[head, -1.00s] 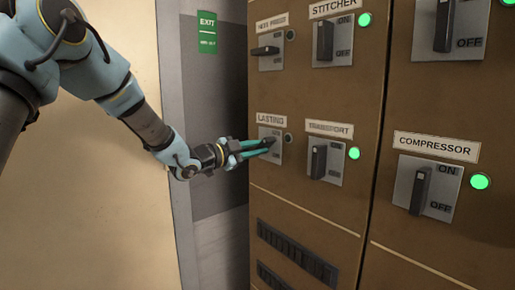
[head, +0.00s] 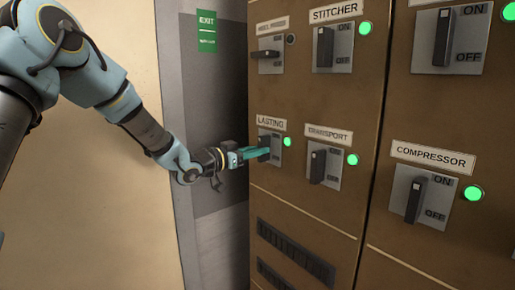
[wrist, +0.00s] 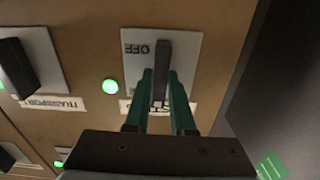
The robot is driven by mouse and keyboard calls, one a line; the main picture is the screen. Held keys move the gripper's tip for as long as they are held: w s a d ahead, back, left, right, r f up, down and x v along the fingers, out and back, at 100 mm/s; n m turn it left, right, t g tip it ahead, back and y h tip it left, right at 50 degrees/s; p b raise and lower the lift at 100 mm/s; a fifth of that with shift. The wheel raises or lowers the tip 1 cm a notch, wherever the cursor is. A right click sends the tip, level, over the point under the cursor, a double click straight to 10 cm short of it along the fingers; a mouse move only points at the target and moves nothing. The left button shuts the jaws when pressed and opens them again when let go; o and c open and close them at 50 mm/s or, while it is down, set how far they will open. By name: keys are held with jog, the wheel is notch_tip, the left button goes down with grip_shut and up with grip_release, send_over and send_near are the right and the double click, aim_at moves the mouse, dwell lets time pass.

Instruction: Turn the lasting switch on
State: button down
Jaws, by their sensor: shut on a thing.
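The lasting switch is a dark lever on a grey plate (head: 275,150) under the LASTING label (head: 271,123) on the brown cabinet. Its green lamp (head: 287,142) is lit. My gripper (head: 262,152) reaches it from the left, its teal fingers shut on the lever. In the wrist view, the lever (wrist: 162,68) stands in line with the plate, between the two fingers of my gripper (wrist: 160,90). OFF is readable at the far end of the plate there; the ON end is hidden by the fingers.
Neighbouring switches are TRANSPORT (head: 318,165) to the right, STITCHER (head: 325,47) and another (head: 269,54) above, and COMPRESSOR (head: 413,198) further right. A vent (head: 295,251) lies below. A grey door with a green exit sign (head: 207,31) stands left of the cabinet.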

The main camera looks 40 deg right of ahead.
jog(key=shift+f+n, duration=0.1)
jog(key=shift+n, duration=0.3)
jog(key=c, duration=0.8)
grip_release()
jog(key=shift+o, duration=0.2)
jog(key=a+b, duration=0.2)
jog(key=a, duration=0.9)
jog(key=shift+w+b, duration=0.3)
jog(key=shift+w, duration=0.05)
